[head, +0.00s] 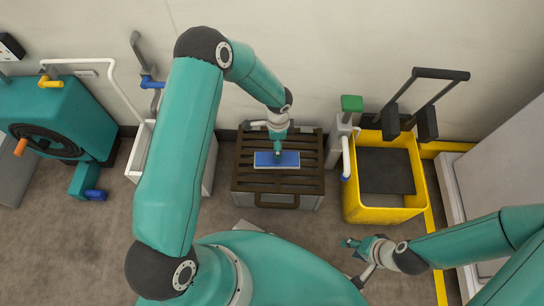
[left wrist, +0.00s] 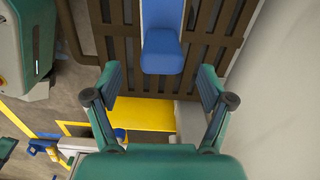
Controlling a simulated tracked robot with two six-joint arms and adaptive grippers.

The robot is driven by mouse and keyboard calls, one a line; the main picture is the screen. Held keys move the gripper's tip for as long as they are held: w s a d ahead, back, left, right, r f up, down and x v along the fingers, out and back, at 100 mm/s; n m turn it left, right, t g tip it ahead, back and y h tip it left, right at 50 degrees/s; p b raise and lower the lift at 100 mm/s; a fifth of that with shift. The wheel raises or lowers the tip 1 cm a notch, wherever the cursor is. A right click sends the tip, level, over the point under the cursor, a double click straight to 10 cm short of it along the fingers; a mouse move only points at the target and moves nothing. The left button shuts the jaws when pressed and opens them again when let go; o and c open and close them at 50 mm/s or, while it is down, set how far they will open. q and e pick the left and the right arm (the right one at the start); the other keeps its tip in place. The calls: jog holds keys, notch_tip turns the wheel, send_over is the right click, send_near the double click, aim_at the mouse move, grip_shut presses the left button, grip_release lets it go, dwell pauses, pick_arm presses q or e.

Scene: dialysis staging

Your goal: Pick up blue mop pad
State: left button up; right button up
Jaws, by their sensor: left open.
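The blue mop pad (head: 288,159) lies on a brown slatted rack (head: 240,184) against the wall, with a pale edge along its near side. My left gripper (head: 278,152) is over the pad's far middle part, pointing down. In the left wrist view, my left gripper (left wrist: 160,82) has its two fingers wide apart with nothing between them. The blue pad (left wrist: 161,52) shows just beyond the fingertips, roughly centred between them. Whether a finger touches it cannot be told. My right gripper (head: 352,250) is low at the right, away from the rack; its finger gap is unclear.
A yellow mop bucket (head: 384,216) with a dark handle stands right of the rack. A white cart (head: 208,165) and a teal machine (head: 70,110) stand to the left. The wall is close behind the rack.

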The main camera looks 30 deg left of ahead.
pick_arm(q)
notch_tip(320, 180, down, 3)
jog(key=shift+f+b, duration=0.15)
jog(key=shift+b, duration=0.25)
grip_shut()
